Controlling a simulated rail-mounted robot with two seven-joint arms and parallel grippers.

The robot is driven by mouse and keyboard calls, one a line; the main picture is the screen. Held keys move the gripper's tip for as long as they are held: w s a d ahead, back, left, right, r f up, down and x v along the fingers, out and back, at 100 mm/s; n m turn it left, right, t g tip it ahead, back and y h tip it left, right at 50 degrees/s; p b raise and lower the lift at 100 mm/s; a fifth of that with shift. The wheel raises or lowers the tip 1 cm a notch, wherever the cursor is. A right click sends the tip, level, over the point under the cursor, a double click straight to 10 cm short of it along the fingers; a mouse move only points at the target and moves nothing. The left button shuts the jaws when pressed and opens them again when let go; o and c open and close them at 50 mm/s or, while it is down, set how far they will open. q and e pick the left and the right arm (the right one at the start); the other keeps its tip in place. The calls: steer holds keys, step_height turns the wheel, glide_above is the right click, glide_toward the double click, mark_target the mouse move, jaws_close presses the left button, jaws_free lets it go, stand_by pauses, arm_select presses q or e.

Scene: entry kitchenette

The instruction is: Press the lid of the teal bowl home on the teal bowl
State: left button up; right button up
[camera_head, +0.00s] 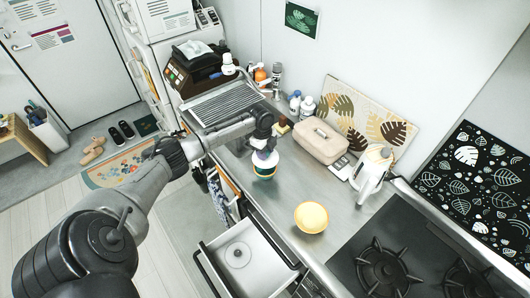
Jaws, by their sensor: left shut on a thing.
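The teal bowl (264,173) stands on the steel counter near its front edge, left of the yellow bowl. Only a narrow teal band of it shows. The pale, whitish lid (256,164) is right over the bowl, under my left gripper (264,150). My left gripper points down and is shut on the lid, with a small purple patch showing at its tips. The lid looks on or very close to the rim; I cannot tell whether any gap is left. My right gripper is not in view.
A yellow bowl (311,217) stands on the counter. An open drawer (243,262) juts out below the front edge. A beige box (318,140), a white kettle (372,170) and several bottles (301,105) stand behind. The stove (400,268) is at right.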

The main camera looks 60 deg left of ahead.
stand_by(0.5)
arm_select(q)
steer(key=shift+a, duration=0.1)
steer(key=shift+f+b, duration=0.35)
steer(key=shift+f, duration=0.7)
steer(key=shift+f+b, duration=0.8)
steer(key=shift+f, duration=0.6)
steer(key=shift+p, duration=0.4)
steer(key=shift+f+b, duration=0.45)
steer(key=shift+f, duration=0.3)
steer(key=o, duration=1)
